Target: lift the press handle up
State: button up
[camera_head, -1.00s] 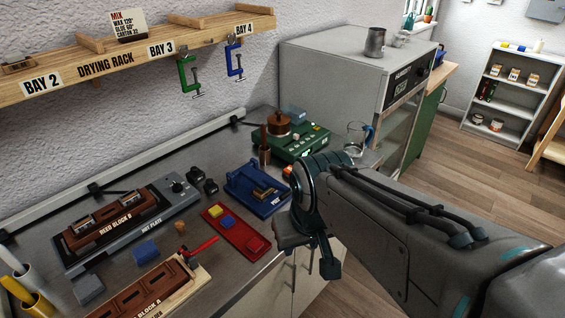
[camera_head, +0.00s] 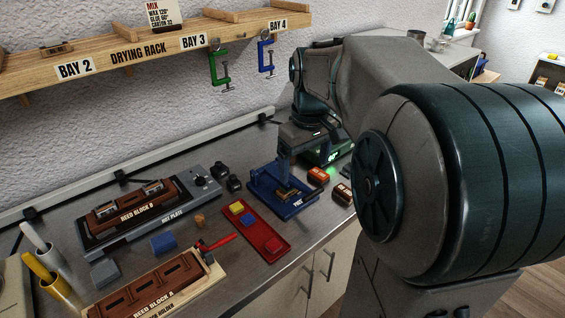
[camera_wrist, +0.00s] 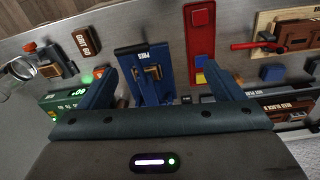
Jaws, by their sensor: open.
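The blue press (camera_head: 296,209) stands on the bench right of the red tray. In the wrist view the press (camera_wrist: 137,56) lies between my fingers, with a small brown and metallic piece on it. My gripper (camera_head: 290,160) points down over the back of the press. In the wrist view my gripper (camera_wrist: 160,72) is open, one finger on each side of the press, with nothing held. Contact with the press cannot be told.
A red tray (camera_head: 248,232) with coloured blocks lies left of the press. A green device (camera_head: 322,154) with a lit display stands behind it. Small brown blocks (camera_head: 343,192) lie to its right. A hot plate (camera_head: 207,187) stands farther left. Clamps (camera_head: 219,68) hang from the drying rack above.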

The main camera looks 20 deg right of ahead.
jog(key=n, duration=0.1)
send_over(313, 192)
jog(key=shift+g, duration=0.4)
notch_tip(313, 192, down, 14)
jog(key=shift+r+b, duration=0.1)
jog(key=shift+b, duration=0.2)
